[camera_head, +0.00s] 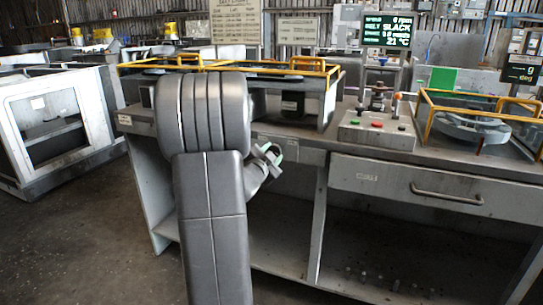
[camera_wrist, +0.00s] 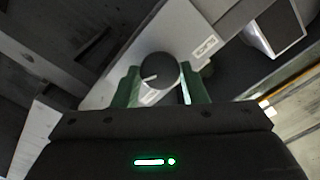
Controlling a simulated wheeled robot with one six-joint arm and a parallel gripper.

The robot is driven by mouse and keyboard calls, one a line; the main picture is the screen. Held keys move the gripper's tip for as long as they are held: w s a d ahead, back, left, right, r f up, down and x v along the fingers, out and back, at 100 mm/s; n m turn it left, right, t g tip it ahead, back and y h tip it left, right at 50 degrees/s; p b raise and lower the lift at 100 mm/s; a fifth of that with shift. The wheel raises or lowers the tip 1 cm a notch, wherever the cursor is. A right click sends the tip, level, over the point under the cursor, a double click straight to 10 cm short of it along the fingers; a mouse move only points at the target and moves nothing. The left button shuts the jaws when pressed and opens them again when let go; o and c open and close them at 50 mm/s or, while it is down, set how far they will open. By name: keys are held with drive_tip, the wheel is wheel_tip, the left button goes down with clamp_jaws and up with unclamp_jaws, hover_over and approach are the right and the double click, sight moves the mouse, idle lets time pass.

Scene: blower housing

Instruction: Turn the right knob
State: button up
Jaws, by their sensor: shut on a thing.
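A round dark knob (camera_wrist: 159,68) with a white pointer mark sits on a light grey panel in the wrist view. In the head view my gripper (camera_head: 268,157) is at the bench's front face, right of my arm. The knob is hidden there. Only one knob shows, so I cannot tell from these views whether it is the right one.
The grey bench (camera_head: 350,155) has a drawer (camera_head: 385,185) with a bar handle to the right. A control box (camera_head: 377,132) with coloured buttons stands on top, near yellow rails (camera_head: 440,108). Floor is open at the left.

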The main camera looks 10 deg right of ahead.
drive_tip(key=o, duration=1)
drive_tip(key=shift+c, duration=0.2)
drive_tip(key=p+v, duration=0.1)
drive_tip(key=v, duration=1.3)
drive_tip(key=shift+p, duration=0.4)
drive_tip(key=shift+w, duration=0.1)
drive_tip(key=b+x, duration=0.1)
drive_tip(key=x, duration=1.3)
drive_tip(key=shift+b, duration=0.35)
